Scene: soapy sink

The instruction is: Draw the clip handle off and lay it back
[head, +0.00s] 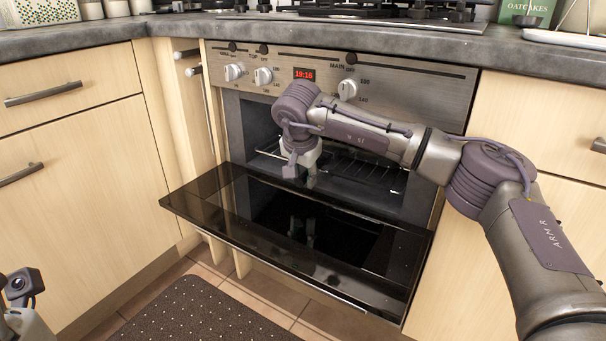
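My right gripper (311,181) points down at the mouth of the open oven, just above the lowered glass door (195,203). Its fingers are small and seen nearly edge on, so I cannot tell whether they are open or shut on something. I cannot make out the clip handle; my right wrist and forearm cover part of the oven opening. A wire rack (375,174) shows inside the oven, behind the gripper. At the lower left corner only part of my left wrist and gripper body shows; its fingertips are outside the picture.
The oven door lies folded down, jutting out over a dark dotted mat (205,315) on the tiled floor. Wooden cupboards flank the oven. The worktop (340,37) above holds a hob (360,12), canisters and a green oatcakes tin (527,12).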

